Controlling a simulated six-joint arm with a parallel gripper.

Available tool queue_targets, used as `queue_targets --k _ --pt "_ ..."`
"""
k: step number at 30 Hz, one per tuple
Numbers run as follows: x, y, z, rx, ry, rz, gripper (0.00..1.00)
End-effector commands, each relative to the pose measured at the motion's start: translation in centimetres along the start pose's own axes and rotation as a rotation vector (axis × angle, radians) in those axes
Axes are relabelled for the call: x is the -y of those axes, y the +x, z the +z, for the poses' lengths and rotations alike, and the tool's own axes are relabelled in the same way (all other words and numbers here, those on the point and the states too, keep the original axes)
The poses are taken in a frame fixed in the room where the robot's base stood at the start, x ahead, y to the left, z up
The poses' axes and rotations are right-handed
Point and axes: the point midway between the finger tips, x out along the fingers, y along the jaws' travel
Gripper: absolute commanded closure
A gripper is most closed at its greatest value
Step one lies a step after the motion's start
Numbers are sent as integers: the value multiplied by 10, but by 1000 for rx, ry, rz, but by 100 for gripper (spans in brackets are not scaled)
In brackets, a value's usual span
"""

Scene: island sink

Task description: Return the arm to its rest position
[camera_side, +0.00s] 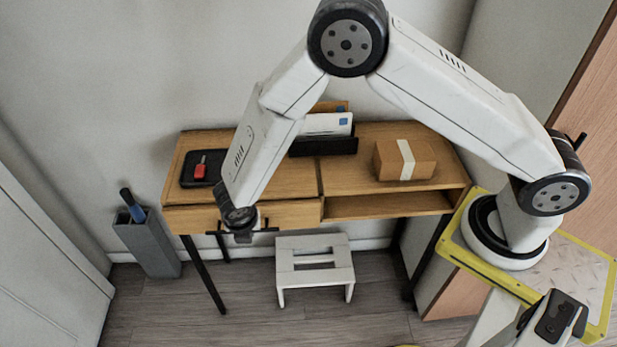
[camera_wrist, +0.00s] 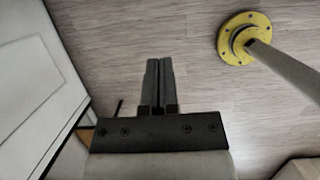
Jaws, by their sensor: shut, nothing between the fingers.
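My gripper (camera_side: 243,238) hangs at the end of my white arm, in front of the desk's left drawer (camera_side: 290,213) in the side view. In the wrist view my gripper (camera_wrist: 159,64) has its two dark fingers together with nothing between them, pointing over bare floor. A thin dark bar shows on both sides of the gripper in the side view; I cannot tell whether it is a drawer handle. My arm is bent, with its elbow high above the desk and its base on the right.
On the wooden desk (camera_side: 350,165) are a black tray with a red-tagged item (camera_side: 200,170), a letter holder (camera_side: 325,145) and a taped box (camera_side: 405,160). A white stool (camera_side: 315,262) and grey umbrella bin (camera_side: 148,243) stand below. The wrist view shows a yellow round pole foot (camera_wrist: 234,52).

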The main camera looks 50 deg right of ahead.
Motion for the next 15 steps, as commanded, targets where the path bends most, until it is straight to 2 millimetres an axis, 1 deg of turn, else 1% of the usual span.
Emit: queue_targets --k 4,8,11,15 --pt "2 -3 4 -4 31 -1 100" --pt "10 -12 13 -14 124 -2 100" --pt "20 -23 25 -28 247 -3 100" --pt "40 -44 45 -55 482 -8 100"
